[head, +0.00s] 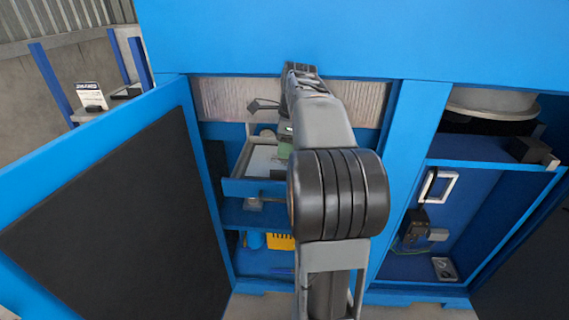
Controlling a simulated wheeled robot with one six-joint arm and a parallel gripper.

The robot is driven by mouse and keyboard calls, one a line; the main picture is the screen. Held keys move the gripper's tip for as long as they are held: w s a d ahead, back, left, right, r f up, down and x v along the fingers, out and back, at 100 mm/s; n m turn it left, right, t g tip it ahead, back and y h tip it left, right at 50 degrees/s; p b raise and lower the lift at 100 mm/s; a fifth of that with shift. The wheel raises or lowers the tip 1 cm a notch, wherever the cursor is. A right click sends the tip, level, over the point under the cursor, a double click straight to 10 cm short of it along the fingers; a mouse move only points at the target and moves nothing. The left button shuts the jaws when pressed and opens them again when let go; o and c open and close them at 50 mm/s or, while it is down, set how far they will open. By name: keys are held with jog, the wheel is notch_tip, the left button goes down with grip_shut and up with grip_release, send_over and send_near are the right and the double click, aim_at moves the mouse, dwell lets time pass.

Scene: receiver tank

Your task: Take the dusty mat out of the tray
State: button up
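A pulled-out blue tray (250,188) is in the left opening of the blue cabinet, left of my arm. A pale flat sheet (262,160), which looks like the mat, lies in it. Its right part is hidden behind my arm, and I cannot make out dust on it. My gripper (284,133) is mostly hidden behind my forearm, at the tray's right side and seemingly above it. Its fingertips do not show clearly, so I cannot tell whether it is open or touches the sheet.
A pleated pale panel (226,100) is above the tray. An open blue door (110,200) with a dark inner face stands at left. Lower shelves hold a yellow item (281,241). A blue post (398,170) separates the right compartment, which holds a silver-framed handle (438,187).

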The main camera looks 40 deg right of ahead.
aim_at(282, 172)
jog(key=shift+w+a+f+p, duration=0.1)
jog(key=shift+a+f+p, duration=0.05)
jog(key=shift+f, duration=1.3)
jog(key=shift+w+a+f+p, duration=0.15)
jog(key=shift+a+f+p, duration=0.05)
jog(key=shift+f, duration=1.25)
jog(key=shift+w+a+f+p, duration=0.1)
jog(key=shift+a+f+p, duration=0.05)
jog(key=shift+f, duration=1.3)
jog(key=shift+c, duration=0.5)
grip_shut()
